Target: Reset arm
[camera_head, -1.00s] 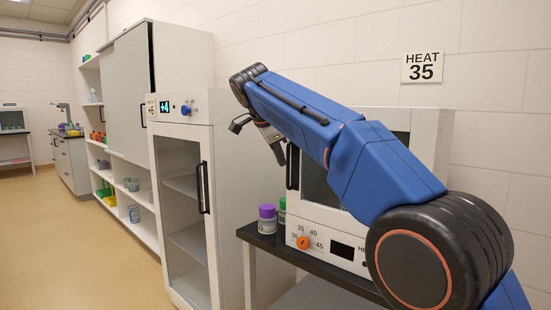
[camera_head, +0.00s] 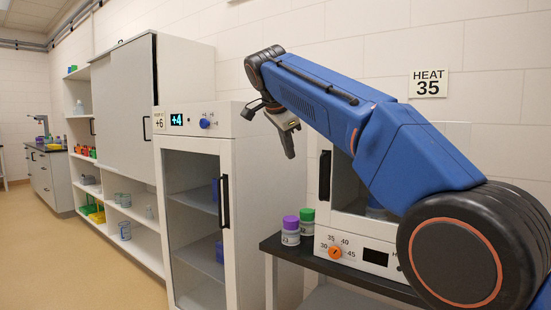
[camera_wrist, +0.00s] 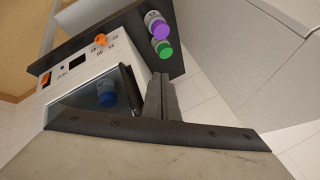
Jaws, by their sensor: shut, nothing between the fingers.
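My blue arm reaches up and across the head view, and my gripper (camera_head: 289,140) hangs from its far end, between the tall white cabinet and the white heater. Its fingers (camera_wrist: 160,97) show together in the wrist view, with nothing between them. The heater (camera_head: 345,238) stands on a dark bench, with an orange dial (camera_head: 335,280) on its front, partly hidden by my arm. A purple-capped bottle (camera_head: 290,230) and a green-capped bottle (camera_head: 307,222) stand on the bench just left of the heater. They also show in the wrist view, apart from my fingers.
The tall cabinet (camera_head: 262,190) has a glass door, a display reading +4 and a blue knob (camera_head: 206,123). A blue-capped item (camera_wrist: 107,95) shows behind the heater's window. Open shelves (camera_head: 135,232) stand further left. The floor (camera_head: 75,275) at left is clear.

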